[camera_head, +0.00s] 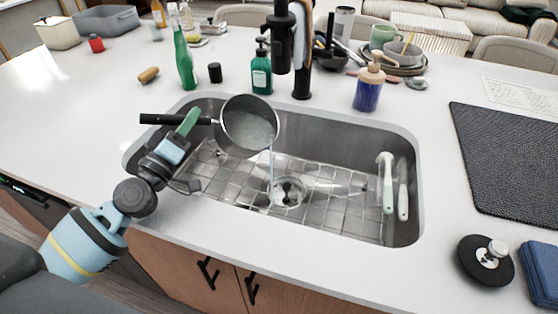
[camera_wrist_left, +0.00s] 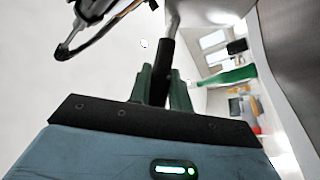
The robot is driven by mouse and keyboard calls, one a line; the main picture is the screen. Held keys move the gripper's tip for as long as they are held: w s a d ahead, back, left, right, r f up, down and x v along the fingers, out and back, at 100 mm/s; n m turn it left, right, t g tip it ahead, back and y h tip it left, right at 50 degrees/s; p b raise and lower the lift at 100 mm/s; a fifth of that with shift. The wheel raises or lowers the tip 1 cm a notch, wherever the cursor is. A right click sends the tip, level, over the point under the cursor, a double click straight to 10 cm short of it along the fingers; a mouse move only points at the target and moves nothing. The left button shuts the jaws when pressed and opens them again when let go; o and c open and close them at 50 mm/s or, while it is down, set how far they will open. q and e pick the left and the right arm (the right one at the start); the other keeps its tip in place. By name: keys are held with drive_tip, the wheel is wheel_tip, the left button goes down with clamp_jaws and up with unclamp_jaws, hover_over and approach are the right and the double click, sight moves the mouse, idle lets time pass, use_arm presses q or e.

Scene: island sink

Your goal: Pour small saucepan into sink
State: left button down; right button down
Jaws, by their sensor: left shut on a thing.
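The small saucepan (camera_head: 249,125) is held above the left half of the sink (camera_head: 404,153), tilted with its open mouth toward me. Greyish liquid shows inside, and a thin stream falls from its lower right rim to near the drain (camera_head: 288,192). My left gripper (camera_head: 190,121) is shut on the black saucepan handle (camera_head: 160,119), with green fingers around it. The left wrist view shows the same grip (camera_wrist_left: 163,85) on the handle (camera_wrist_left: 165,60). My right gripper is not in view.
A wire grid (camera_head: 330,205) covers the sink floor. Two white-handled brushes (camera_head: 386,180) lean at the sink's right end. The black faucet (camera_head: 302,60), green soap bottle (camera_head: 261,72), green glass bottle (camera_head: 184,58) and blue soap dispenser (camera_head: 368,90) stand behind the sink. The front counter strip is clear.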

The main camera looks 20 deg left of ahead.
use_arm(q)
drive_tip(key=shift+s+d+r+m, duration=0.15)
drive_tip(key=shift+d+r+m, duration=0.05)
drive_tip(key=shift+d+m, duration=0.1)
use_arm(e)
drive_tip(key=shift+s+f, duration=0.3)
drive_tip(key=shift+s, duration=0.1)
use_arm(q)
drive_tip(key=shift+d+b, duration=0.1)
drive_tip(key=shift+b, duration=0.25)
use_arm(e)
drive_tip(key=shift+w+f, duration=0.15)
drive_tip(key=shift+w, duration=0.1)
use_arm(q)
drive_tip(key=shift+s+d+m+h, duration=0.15)
drive_tip(key=shift+d+m+h, duration=0.05)
drive_tip(key=shift+m+h, duration=0.25)
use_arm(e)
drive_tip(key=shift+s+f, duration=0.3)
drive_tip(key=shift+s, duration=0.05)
use_arm(q)
drive_tip(key=shift+s+d+r+m+b, duration=0.1)
drive_tip(key=shift+s+d+m+b, duration=0.1)
drive_tip(key=shift+d+m+b, duration=0.3)
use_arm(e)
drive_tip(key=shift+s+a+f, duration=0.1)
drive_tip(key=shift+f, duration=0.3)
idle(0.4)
